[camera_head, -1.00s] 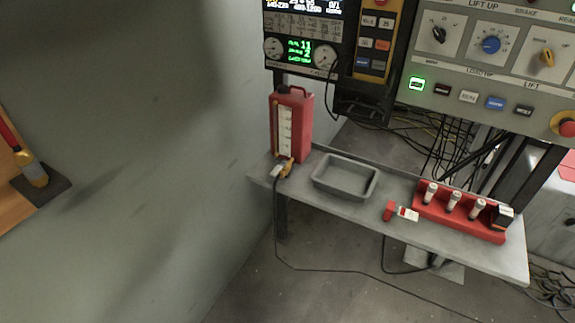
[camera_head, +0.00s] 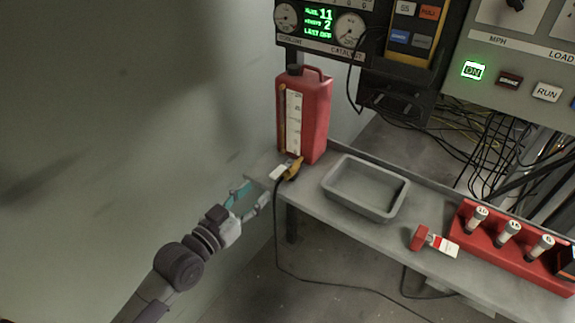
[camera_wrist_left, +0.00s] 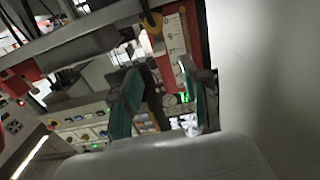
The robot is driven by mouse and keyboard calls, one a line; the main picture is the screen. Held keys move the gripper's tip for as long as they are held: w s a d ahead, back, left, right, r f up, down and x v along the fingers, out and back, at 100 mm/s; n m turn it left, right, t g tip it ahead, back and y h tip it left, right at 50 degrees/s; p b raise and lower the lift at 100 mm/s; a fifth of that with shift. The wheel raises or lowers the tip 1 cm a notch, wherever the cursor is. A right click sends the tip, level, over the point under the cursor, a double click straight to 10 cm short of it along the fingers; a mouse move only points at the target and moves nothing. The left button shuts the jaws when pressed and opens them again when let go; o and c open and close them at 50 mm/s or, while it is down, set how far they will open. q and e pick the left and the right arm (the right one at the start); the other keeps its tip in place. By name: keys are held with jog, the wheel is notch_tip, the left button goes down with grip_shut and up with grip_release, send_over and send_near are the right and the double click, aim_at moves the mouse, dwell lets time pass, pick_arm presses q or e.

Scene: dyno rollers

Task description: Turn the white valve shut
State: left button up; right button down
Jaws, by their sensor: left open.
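A red canister (camera_head: 303,115) with a pale gauge strip stands upright on the left end of a grey shelf (camera_head: 330,222). A small white part (camera_head: 280,172), which looks like the valve, sits at its foot beside a yellow-orange fitting (camera_head: 294,168) with a dark cable. My left gripper (camera_head: 252,195) is open and empty, just left of and below the white part, apart from it. My right gripper is out of view.
A grey tray (camera_head: 362,207) sits mid-shelf. A red item with a white tag (camera_head: 420,238) and a red rack of vials (camera_head: 500,240) are to the right. A control panel (camera_head: 515,70) hangs above. A plain wall (camera_head: 110,110) fills the left.

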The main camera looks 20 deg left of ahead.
aim_at(283, 166)
pick_arm(q)
jog(key=x, duration=1.1)
jog(key=shift+f+b, duration=0.15)
jog(key=shift+b, duration=0.2)
jog(key=shift+w+d, duration=0.15)
jog(key=shift+w, duration=0.3)
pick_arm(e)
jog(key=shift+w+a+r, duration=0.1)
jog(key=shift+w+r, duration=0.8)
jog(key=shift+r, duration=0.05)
pick_arm(q)
grip_shut()
